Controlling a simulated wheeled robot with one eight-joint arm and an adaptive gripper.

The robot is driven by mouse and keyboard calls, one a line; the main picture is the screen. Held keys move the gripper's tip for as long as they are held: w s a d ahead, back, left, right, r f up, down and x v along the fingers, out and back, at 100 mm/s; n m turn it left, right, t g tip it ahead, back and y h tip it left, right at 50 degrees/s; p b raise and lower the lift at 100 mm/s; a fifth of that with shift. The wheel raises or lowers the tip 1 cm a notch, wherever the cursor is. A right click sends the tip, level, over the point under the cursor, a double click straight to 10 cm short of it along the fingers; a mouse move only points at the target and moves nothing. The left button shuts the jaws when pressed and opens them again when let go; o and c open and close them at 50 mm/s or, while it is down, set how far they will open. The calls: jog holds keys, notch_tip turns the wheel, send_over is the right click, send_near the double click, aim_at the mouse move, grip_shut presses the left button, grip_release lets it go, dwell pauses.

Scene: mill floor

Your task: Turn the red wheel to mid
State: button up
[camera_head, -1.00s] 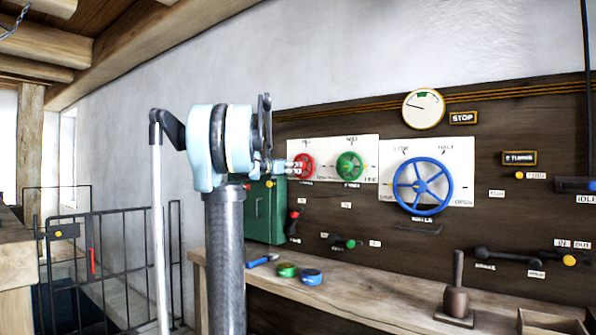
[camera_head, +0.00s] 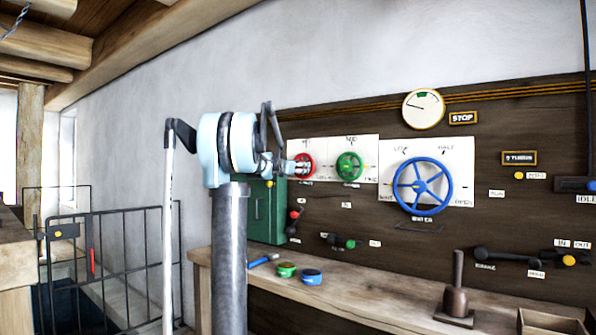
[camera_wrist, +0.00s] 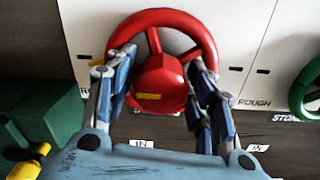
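The red wheel (camera_head: 306,166) is mounted on a white plate on the dark wall panel. In the wrist view the red wheel (camera_wrist: 204,36) fills the top middle, with a thick rim, spokes and a round hub with a short yellow mark. My gripper (camera_wrist: 163,62) is in front of it, with one finger on each side of the hub. The fingers stand apart; I cannot tell whether they touch the hub. A label reading ROUGH (camera_wrist: 254,104) is at the plate's lower right. In the head view my gripper (camera_head: 294,168) partly covers the wheel's left side.
A green wheel (camera_head: 350,166) is close on the right, and a larger blue wheel (camera_head: 422,186) is beyond it. A green box (camera_head: 265,215) is below left of the red wheel. A wooden bench (camera_head: 370,300) runs below with small items. Levers stick out under the wheels.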

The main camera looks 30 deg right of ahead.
jog(key=c, duration=0.5)
jog(key=m, duration=0.3)
jog(key=shift+m, duration=0.4)
jog(key=m, duration=0.3)
jog(key=shift+m, duration=0.4)
jog(key=m, duration=0.5)
jog(key=shift+m, duration=2.6)
jog(key=shift+f, duration=0.1)
jog(key=shift+c, duration=0.2)
jog(key=o, duration=1.1)
